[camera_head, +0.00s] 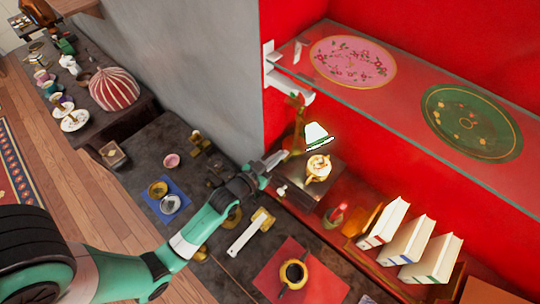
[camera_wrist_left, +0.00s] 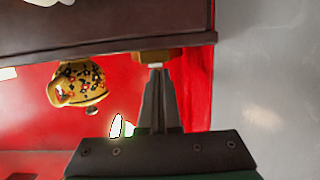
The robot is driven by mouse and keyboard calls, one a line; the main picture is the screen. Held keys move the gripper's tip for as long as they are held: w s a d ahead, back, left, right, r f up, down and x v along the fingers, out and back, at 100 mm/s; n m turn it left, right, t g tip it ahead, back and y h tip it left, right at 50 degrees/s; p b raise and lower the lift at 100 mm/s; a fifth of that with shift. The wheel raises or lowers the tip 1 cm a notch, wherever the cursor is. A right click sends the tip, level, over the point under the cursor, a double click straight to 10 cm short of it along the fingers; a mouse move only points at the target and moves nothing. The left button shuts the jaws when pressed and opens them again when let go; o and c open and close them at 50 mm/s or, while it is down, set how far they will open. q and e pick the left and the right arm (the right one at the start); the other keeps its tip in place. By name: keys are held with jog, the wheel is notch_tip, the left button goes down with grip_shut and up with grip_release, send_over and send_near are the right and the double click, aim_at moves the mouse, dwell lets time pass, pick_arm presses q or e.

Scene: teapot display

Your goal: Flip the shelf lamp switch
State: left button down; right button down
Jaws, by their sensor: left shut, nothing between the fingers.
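The shelf lamp has a white shade with a green rim (camera_head: 318,136) and a brass stem (camera_head: 297,108), beside the red wall. In the left wrist view its shade glows white (camera_wrist_left: 116,127). My left gripper (camera_head: 275,160) reaches in from the left, to the left of the lamp. Its fingers are shut and empty. In the left wrist view the fingertips (camera_wrist_left: 156,70) are at a brass-coloured block (camera_wrist_left: 145,55), with a small pale spot at the tips. I cannot tell whether they touch it, and no switch shows clearly. My right gripper is not in view.
A gold patterned teapot (camera_head: 319,168) stands close to the lamp, also seen in the left wrist view (camera_wrist_left: 78,82). Upright books (camera_head: 405,240) stand to the right. A glass shelf (camera_head: 405,88) with round plates is above. The dark bench holds cups and tools.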

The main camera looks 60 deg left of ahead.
pick_arm(q)
jog(key=r+p, duration=0.1)
jog(key=r, duration=0.1)
jog(key=r+p, duration=0.1)
jog(key=p, duration=0.1)
jog(key=r+p, duration=0.2)
jog(key=shift+s+d+r, duration=0.1)
jog(key=shift+s+r, duration=0.2)
jog(key=f+b+v, duration=0.1)
jog(key=f+v, duration=0.1)
jog(key=v, duration=0.7)
jog(key=shift+s+f, duration=0.45)
jog(key=shift+s, duration=0.1)
jog(key=shift+d, duration=0.1)
